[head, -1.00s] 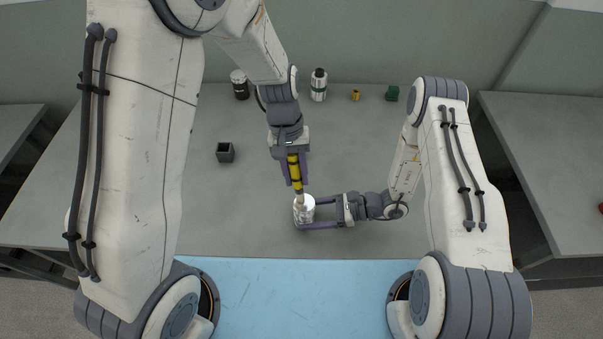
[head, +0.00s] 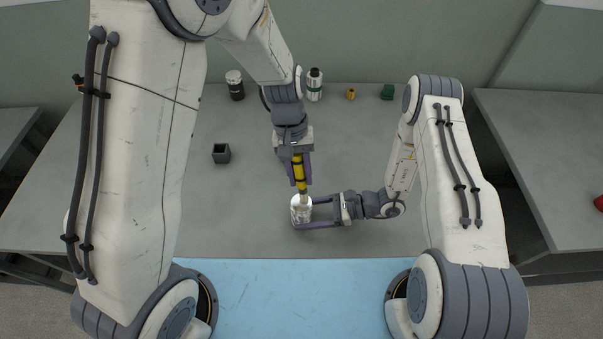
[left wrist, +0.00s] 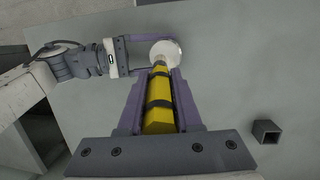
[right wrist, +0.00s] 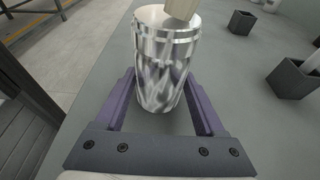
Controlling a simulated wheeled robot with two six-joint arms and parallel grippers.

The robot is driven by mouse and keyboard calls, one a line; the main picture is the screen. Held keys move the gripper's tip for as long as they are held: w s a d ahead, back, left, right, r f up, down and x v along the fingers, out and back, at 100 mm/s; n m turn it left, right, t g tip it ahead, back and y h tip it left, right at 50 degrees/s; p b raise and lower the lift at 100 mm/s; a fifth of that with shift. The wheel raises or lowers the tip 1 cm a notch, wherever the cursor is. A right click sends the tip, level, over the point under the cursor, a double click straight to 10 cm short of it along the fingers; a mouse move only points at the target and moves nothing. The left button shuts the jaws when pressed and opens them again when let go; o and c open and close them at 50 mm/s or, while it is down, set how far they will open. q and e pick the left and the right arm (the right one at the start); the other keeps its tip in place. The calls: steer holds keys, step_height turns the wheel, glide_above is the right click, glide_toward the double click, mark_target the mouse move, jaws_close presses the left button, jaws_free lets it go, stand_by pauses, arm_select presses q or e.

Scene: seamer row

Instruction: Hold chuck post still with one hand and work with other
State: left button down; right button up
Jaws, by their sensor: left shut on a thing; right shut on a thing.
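The chuck post (head: 300,212) is a shiny metal cylinder standing upright near the front of the grey table. My right gripper (head: 306,213) is shut on it from the right, one finger on each side. The post (right wrist: 165,75) fills the middle of the right wrist view. My left gripper (head: 301,184) is shut on a yellow tool (head: 299,172) with black bands, above the post. The yellow tool (left wrist: 158,120) points toward the post (left wrist: 172,50) in the left wrist view. Its pale tip (right wrist: 181,8) is at the post's top; I cannot tell exactly how they touch.
A dark square open box (head: 221,154) stands left of my left gripper. Along the back stand a dark jar with a white lid (head: 235,86), a green-banded white bottle (head: 314,86), a small brass piece (head: 351,94) and a green block (head: 388,91). The table between is clear.

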arm_select(q)
steer(key=shift+d+f, duration=0.1)
steer(key=shift+d, duration=0.4)
steer(key=shift+s+a, duration=0.45)
steer(key=shift+a, duration=0.35)
stand_by(1.1)
steer(key=shift+s+d+r+v, duration=0.15)
steer(key=shift+s+v, duration=0.1)
steer(key=shift+v, duration=0.95)
steer(key=shift+s+d+v, duration=0.15)
steer(key=shift+s+v, duration=0.1)
steer(key=shift+v, duration=0.9)
steer(key=shift+s+d+r+v, duration=0.15)
steer(key=shift+s+v, duration=0.1)
steer(key=shift+v, duration=0.95)
steer(key=shift+f, duration=0.1)
arm_select(e)
steer(key=o, duration=1)
steer(key=shift+c, duration=0.2)
